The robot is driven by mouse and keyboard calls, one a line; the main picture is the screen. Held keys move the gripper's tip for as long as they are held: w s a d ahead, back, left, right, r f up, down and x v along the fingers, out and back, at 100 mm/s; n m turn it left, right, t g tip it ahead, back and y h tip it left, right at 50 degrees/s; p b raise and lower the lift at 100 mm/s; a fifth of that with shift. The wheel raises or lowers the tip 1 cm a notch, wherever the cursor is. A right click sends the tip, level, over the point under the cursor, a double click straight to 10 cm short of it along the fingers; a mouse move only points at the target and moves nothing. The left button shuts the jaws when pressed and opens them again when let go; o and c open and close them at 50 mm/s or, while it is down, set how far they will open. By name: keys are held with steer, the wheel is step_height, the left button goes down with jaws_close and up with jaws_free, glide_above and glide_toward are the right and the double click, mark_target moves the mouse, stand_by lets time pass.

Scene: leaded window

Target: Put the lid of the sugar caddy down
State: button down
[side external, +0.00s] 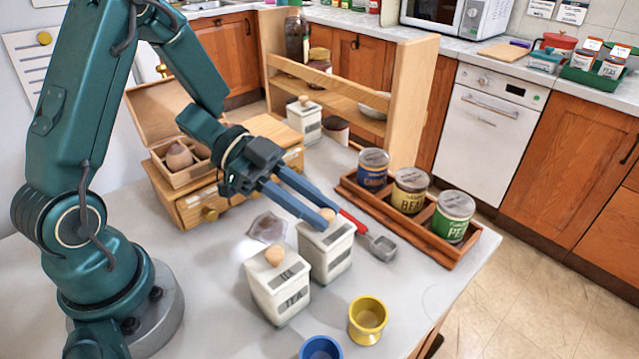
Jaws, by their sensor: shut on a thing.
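My gripper (322,211) reaches in from the upper left, its blue fingers shut on the round wooden knob of a white lid (318,233). The lid is at the top of a white square caddy (325,262) standing on the table. I cannot tell whether the lid rests on the rim or is slightly above it. This caddy's label is too small to read, so I cannot confirm it is the sugar one. Beside it, to the front left, stands a similar lidded caddy marked TEA (280,291).
A red-handled metal scoop (380,247) lies right of the caddy. A wooden tray (459,255) of tins stands behind it. A yellow cup (367,318) and blue cup (320,349) stand in front. A crumpled clear object (267,227) lies left. A third white caddy (304,121) stands behind.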

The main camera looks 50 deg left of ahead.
steer(key=shift+f, duration=0.15)
steer(key=c, duration=0.7)
jaws_free()
steer(key=shift+a, duration=0.1)
